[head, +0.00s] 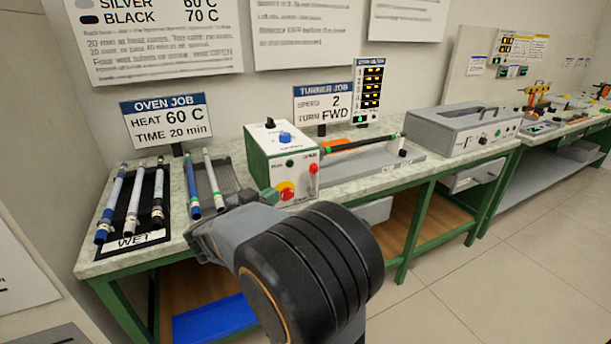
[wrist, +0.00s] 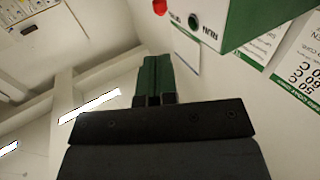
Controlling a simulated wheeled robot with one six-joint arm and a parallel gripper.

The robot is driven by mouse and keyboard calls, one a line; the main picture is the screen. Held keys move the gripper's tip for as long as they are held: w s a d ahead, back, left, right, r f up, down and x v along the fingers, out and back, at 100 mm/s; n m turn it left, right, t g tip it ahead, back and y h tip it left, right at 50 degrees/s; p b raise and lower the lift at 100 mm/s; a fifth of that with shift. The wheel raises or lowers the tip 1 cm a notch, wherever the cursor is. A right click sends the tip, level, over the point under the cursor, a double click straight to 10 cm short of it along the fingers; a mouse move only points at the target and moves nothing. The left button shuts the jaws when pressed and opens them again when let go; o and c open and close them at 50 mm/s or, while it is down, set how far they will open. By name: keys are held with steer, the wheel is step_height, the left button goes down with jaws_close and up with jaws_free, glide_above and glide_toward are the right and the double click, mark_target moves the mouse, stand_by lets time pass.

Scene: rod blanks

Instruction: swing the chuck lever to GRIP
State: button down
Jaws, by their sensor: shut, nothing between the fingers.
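The turner box (head: 284,165) is white-fronted with green sides and stands on the bench. A red lever (head: 313,181) sits upright at the right of its front, under a small label too blurred to read surely. A black rod (head: 370,142) with green bands lies to the right of the box, over a grey bed. My gripper (head: 268,197) is in front of the box's lower left, left of the lever and apart from it. In the wrist view its green fingers (wrist: 154,76) are together and empty, with the box (wrist: 245,22) beyond at upper right.
A red stop button (head: 287,191) on yellow is between my gripper and the lever. A blue knob (head: 285,138) tops the box. A black mat (head: 133,210) with several rods lies at left, with two more rods (head: 214,180) beside it. A grey case (head: 465,128) stands right.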

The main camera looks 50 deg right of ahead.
mark_target(311, 170)
steer(key=d, duration=0.4)
steer(key=d+b, duration=0.1)
steer(key=d, duration=0.3)
steer(key=w+d+b, duration=0.1)
steer(key=d, duration=0.3)
steer(key=shift+d, duration=0.8)
steer(key=shift+r, duration=0.1)
